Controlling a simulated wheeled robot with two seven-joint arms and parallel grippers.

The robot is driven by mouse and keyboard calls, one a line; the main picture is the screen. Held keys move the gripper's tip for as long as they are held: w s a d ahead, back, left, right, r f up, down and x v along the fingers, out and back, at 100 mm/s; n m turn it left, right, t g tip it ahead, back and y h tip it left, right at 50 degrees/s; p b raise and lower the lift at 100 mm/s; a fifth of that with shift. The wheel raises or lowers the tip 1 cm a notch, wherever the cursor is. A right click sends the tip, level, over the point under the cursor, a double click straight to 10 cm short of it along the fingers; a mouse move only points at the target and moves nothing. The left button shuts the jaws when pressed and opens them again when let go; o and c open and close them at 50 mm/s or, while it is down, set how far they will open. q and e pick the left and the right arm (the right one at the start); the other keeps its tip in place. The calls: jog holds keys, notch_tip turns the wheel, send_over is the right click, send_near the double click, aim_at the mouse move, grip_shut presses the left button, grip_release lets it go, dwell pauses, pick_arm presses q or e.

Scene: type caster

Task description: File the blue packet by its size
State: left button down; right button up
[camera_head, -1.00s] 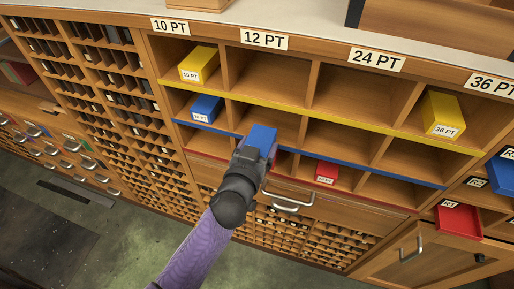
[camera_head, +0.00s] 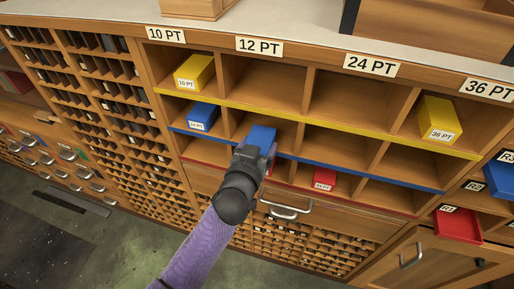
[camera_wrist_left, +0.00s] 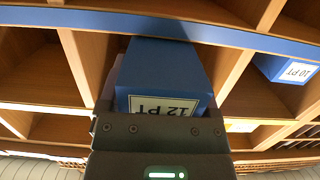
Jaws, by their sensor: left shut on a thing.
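The blue packet (camera_head: 261,136) is held in my left gripper (camera_head: 254,152), which is shut on its near end. In the left wrist view the packet (camera_wrist_left: 165,75) shows an upside-down "12 PT" label. The packet is at the mouth of the blue-striped row's compartment (camera_head: 288,132) under the "12 PT" sign (camera_head: 259,46), between its two dividers. I cannot tell how far in its front end reaches. Another blue packet (camera_head: 202,117) sits in the 10 PT column of that row; it also shows in the left wrist view (camera_wrist_left: 287,68). My right gripper is out of view.
Yellow packets sit in the top row under 10 PT (camera_head: 195,72) and 36 PT (camera_head: 439,120). A red packet (camera_head: 324,179) sits in the lower red row. A red bin (camera_head: 458,224) stands at the right. The 24 PT blue compartment (camera_head: 335,145) is empty.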

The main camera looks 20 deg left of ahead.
aim_at(266, 128)
pick_arm(q)
jog(key=shift+w+b, duration=0.55)
jog(key=shift+w, duration=1.3)
jog(key=shift+w+d+b, duration=0.1)
jog(key=shift+w+b, duration=0.45)
jog(key=shift+w, duration=0.7)
grip_release()
jog(key=s+p, duration=0.1)
jog(key=s, duration=0.2)
jog(key=s+r+p, duration=0.1)
jog(key=s, duration=0.2)
jog(key=s+p, duration=0.1)
jog(key=s, duration=0.2)
jog(key=shift+s+r, duration=0.1)
jog(key=shift+r, duration=0.2)
jog(key=shift+s, duration=0.25)
